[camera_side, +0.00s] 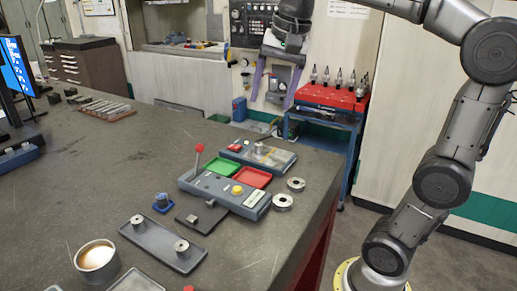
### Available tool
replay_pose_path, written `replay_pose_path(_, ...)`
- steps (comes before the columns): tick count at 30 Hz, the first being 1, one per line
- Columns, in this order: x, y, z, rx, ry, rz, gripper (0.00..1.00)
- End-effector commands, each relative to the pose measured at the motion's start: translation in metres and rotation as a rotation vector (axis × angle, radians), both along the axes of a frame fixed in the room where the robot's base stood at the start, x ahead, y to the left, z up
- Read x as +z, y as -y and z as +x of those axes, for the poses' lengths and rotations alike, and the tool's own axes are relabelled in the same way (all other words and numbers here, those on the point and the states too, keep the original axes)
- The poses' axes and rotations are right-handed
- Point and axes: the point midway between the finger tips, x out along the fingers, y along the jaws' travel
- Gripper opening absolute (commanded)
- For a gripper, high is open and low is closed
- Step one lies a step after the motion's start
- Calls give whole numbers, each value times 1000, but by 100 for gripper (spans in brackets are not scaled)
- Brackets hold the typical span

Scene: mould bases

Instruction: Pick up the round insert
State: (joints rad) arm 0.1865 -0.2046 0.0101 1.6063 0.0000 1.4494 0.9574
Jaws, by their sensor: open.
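My gripper (271,103) hangs high at the top centre, pointing down, with its two purple fingers apart and nothing between them. Several round metal pieces could be the round insert. Two ring-like pieces lie on the bench near its right edge: a nearer ring (283,202) and a farther ring (296,184). Two small round metal pieces, a left one (138,222) and a right one (182,247), stand on a long grey plate (160,246) at the front. I cannot tell which is the insert. My gripper is well above and apart from all of them.
A grey control box (215,190) with a red-knobbed lever and red and green trays (223,165) stand mid-bench. A dark block (202,217), a blue piece (163,203) and a cup (96,259) are nearby. The bench's left middle (75,165) is clear.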

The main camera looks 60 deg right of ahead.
Motion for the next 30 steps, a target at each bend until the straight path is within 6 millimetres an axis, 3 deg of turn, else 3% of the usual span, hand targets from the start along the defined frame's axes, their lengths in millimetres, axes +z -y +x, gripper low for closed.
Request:
replay_pose_path(1, 3, 13, 19, -74, -23, 16, 72)
replay_pose_path(7, -2, 69, 79, -331, -101, 71, 72)
replay_pose_path(15, -53, 152, 133, -511, -189, 108, 72)
replay_pose_path(22, -93, 183, 135, -564, -257, 130, 72)
replay_pose_path(26, -107, 184, 134, -568, -258, 130, 72)
replay_pose_path(30, -134, 183, 134, -566, -258, 130, 72)
